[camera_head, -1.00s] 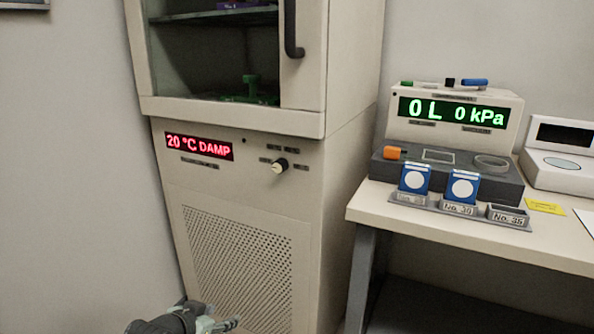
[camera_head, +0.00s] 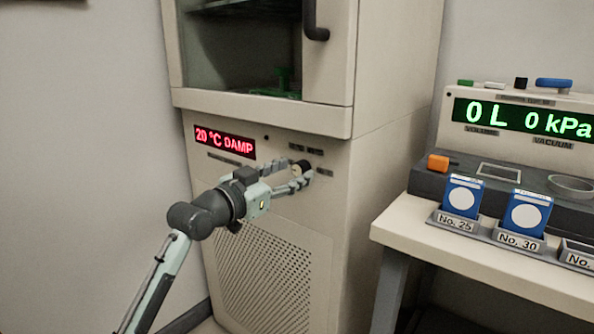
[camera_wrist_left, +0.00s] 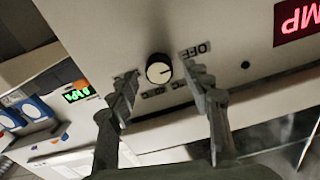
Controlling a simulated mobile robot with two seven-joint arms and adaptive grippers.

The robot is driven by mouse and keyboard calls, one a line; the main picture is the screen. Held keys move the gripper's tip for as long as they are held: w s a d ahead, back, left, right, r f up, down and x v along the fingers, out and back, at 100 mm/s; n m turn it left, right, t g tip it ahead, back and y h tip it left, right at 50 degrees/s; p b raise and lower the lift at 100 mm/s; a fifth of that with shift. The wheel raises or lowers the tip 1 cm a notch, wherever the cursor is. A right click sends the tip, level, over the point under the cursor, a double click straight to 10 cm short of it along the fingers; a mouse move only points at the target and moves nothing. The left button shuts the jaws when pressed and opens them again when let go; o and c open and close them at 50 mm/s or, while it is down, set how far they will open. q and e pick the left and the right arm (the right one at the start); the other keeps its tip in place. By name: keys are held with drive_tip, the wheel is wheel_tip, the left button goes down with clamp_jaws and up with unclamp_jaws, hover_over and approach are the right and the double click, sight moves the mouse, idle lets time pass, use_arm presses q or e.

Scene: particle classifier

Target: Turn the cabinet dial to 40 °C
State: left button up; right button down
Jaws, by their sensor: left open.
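The cabinet (camera_head: 330,205) stands in the middle of the head view. Its red display (camera_head: 225,141) reads 20 °C DAMP. The dial (camera_head: 300,166) is on the panel right of the display, partly covered by my left gripper (camera_head: 302,176). In the left wrist view the dial (camera_wrist_left: 159,69) shows as a round cream knob with a black side, between the two fingers of my left gripper (camera_wrist_left: 160,82). The fingers are spread on both sides of it, apart from it. An OFF label (camera_wrist_left: 195,50) shows near one fingertip. My right gripper is not seen.
A bench (camera_head: 470,260) with a grey station stands right of the cabinet. It carries blue boxes (camera_head: 462,197), an orange piece (camera_head: 438,162) and a green display (camera_head: 520,118) reading 0 L 0 kPa. The cabinet door handle (camera_head: 315,20) juts out above the panel.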

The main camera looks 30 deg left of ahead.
use_arm(q)
drive_tip(key=shift+w, duration=0.85)
clamp_jaws()
